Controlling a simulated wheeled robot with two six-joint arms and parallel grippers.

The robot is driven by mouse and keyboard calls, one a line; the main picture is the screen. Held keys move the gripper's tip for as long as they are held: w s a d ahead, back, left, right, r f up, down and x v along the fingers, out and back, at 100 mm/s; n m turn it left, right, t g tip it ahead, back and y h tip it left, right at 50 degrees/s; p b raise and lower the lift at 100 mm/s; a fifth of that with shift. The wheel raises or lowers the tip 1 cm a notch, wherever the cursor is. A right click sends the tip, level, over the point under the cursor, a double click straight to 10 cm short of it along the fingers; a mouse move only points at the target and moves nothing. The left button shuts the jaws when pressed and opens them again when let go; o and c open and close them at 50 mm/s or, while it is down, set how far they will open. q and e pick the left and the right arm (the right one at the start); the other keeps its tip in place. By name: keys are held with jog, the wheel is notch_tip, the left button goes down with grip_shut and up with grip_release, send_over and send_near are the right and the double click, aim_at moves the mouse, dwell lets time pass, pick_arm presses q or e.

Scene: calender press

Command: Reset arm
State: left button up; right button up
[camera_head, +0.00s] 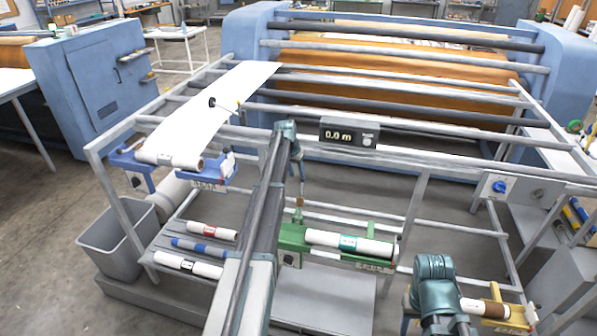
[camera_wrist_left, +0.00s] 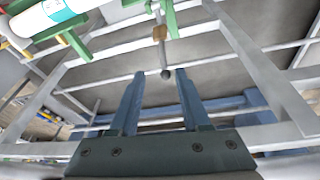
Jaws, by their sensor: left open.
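My left arm (camera_head: 262,205) reaches up through the middle of the head view. My left gripper (camera_head: 301,178) hangs from its far end, small and partly hidden by the arm. In the left wrist view the gripper's two fingers (camera_wrist_left: 155,88) are spread with nothing held between them. A dark ball knob (camera_wrist_left: 165,75) on a thin rod shows just beyond the fingertips; I cannot tell how far beyond. The green holder (camera_head: 291,241) carries a white roll with a teal label (camera_head: 350,243). My right arm (camera_head: 435,272) shows at lower right; its gripper does not show.
A blue holder (camera_head: 207,180) carries a white web roll at left. Several rolls lie on a rack (camera_head: 170,262) beside a grey bin (camera_head: 118,240). A yellow holder (camera_head: 515,318) stands at lower right. Metal rails and a 0.0 m display (camera_head: 348,136) lie ahead of the calender.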

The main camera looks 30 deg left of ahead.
pick_arm(q)
jog(key=s+d+f+m+g+b, duration=0.1)
jog(key=s+d, duration=0.4)
jog(key=d, duration=0.4)
jog(key=s+d+f+b, duration=0.1)
jog(key=s+d+f, duration=0.1)
jog(key=s+d, duration=0.5)
jog(key=s+d+f+m+g+b, duration=0.15)
jog(key=s+d, duration=0.25)
jog(key=d, duration=0.7)
jog(key=s+d+f+b, duration=0.1)
jog(key=s+d, duration=0.3)
jog(key=s, duration=0.4)
jog(key=s+d+f+m+y+b, duration=0.1)
jog(key=s+d, duration=0.4)
jog(key=s, duration=0.3)
jog(key=s+d+f+m+b, duration=0.1)
jog(key=s+d, duration=0.4)
jog(key=s, duration=0.3)
jog(key=shift+d+f+g+y, duration=0.15)
jog(key=shift+g+y, duration=0.15)
jog(key=shift+g, duration=0.15)
